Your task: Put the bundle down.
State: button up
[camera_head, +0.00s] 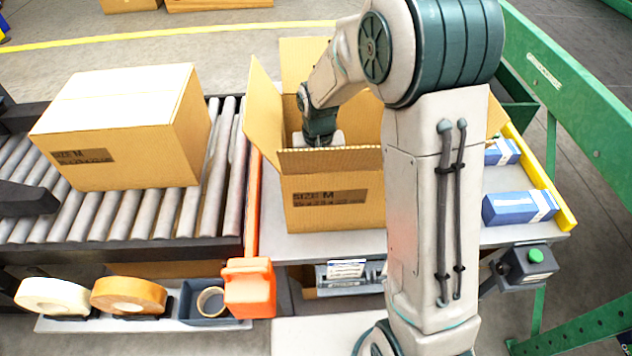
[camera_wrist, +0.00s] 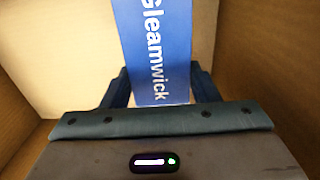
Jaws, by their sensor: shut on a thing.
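Cardboard walls surround the bundle and fingers in that view. In the head view my arm reaches down into an open carton (camera_head: 333,205) marked "SIZE M", with its flaps up. My fingers and the bundle are hidden there behind the carton's front wall. I cannot tell whether the bundle touches the carton's floor.
A closed carton (camera_head: 125,125) stands on the roller conveyor (camera_head: 180,212) at left. Two blue bundles, one nearer (camera_head: 518,208) and one farther (camera_head: 501,152), lie on the table's right side by a yellow edge (camera_head: 540,178). Tape rolls (camera_head: 128,296) and an orange dispenser (camera_head: 249,288) are in front.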

jog(key=shift+a+f, duration=0.3)
jog(key=shift+f, duration=0.1)
jog(key=shift+f+b, duration=0.45)
jog(key=shift+f, duration=1.35)
jog(key=shift+f, duration=0.1)
jog(key=o, duration=1.1)
jog(key=shift+c, duration=0.2)
notch_tip(320, 180, up, 12)
jog(key=shift+r+p, duration=0.15)
jog(key=shift+p, duration=1)
